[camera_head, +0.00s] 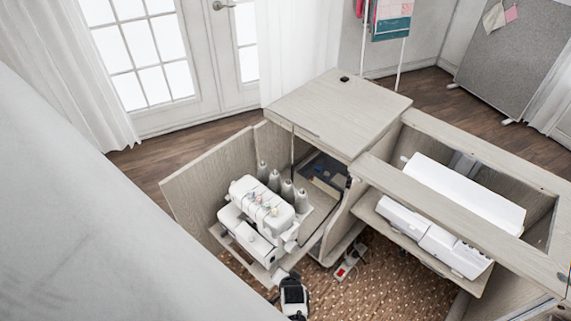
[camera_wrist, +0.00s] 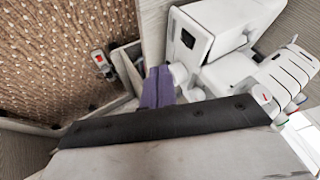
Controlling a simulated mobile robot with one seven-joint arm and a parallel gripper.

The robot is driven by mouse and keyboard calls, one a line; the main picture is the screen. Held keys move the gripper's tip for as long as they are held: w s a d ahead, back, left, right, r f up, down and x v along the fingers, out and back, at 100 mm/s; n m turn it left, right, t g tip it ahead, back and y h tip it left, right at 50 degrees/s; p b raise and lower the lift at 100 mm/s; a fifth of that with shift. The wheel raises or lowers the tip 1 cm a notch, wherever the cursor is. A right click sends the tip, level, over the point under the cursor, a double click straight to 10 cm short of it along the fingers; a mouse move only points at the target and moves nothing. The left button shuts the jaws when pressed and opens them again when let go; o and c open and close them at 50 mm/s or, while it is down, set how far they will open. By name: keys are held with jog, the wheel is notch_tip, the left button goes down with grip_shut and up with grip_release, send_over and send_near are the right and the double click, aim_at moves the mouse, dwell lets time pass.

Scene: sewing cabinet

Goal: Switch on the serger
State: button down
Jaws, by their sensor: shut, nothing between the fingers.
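The serger (camera_head: 255,215) is a white machine with several cone spools behind it, standing on a pull-out shelf of the open cabinet. It also shows large at the right of the wrist view (camera_wrist: 232,70). A small dark patch, perhaps a switch or socket (camera_wrist: 188,38), is on its white side. My gripper (camera_wrist: 157,88) shows purple fingertips, shut and empty, close beside a round white knob (camera_wrist: 180,73) on the serger. Whether they touch is unclear. In the head view my gripper's black and white body is at the serger's lower right, and its fingertips are not clear.
A power strip with a red part (camera_head: 349,262) lies by the cabinet foot, over the patterned brown rug (camera_head: 400,290). A white sewing machine (camera_head: 430,240) sits in the desk opening at right. The cabinet door (camera_head: 212,180) stands open left of the serger.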

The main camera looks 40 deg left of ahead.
jog(key=w+a+f+b, duration=0.1)
jog(key=b, duration=0.1)
jog(key=w+a+f+b, duration=0.1)
jog(key=a+f, duration=0.1)
jog(key=w+a+f+b, duration=0.1)
jog(key=a+f+b, duration=0.1)
jog(key=shift+a+b, duration=0.2)
jog(key=shift+b, duration=0.15)
jog(key=shift+a+r, duration=0.15)
jog(key=shift+a, duration=0.6)
jog(key=shift+a+r, duration=0.1)
jog(key=shift+a, duration=0.2)
jog(key=shift+r, duration=0.1)
jog(key=shift+r+p, duration=0.55)
jog(key=shift+r, duration=0.2)
